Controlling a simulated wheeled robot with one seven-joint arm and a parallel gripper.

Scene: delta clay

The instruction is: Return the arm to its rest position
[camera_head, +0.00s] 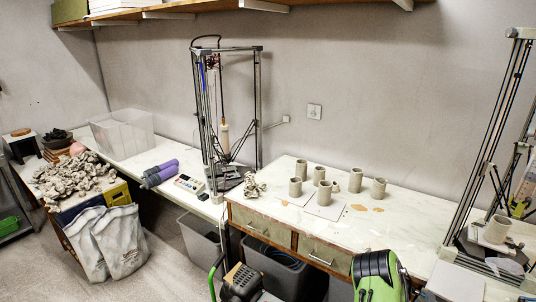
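No held object is visible. A white-topped worktable (408,219) with wooden drawers stands along the wall in the middle and right. Several grey clay cups, such as one tall cup (356,180), stand upright on it. One cup (324,193) stands on a pale board (322,212).
A tall delta clay printer (258,105) stands left of the cups; another (484,130) stands at right. A clay heap (75,178) and a clear bin (122,133) are at left. A green-black object (378,276) is at the front. Floor (165,272) is open at lower left.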

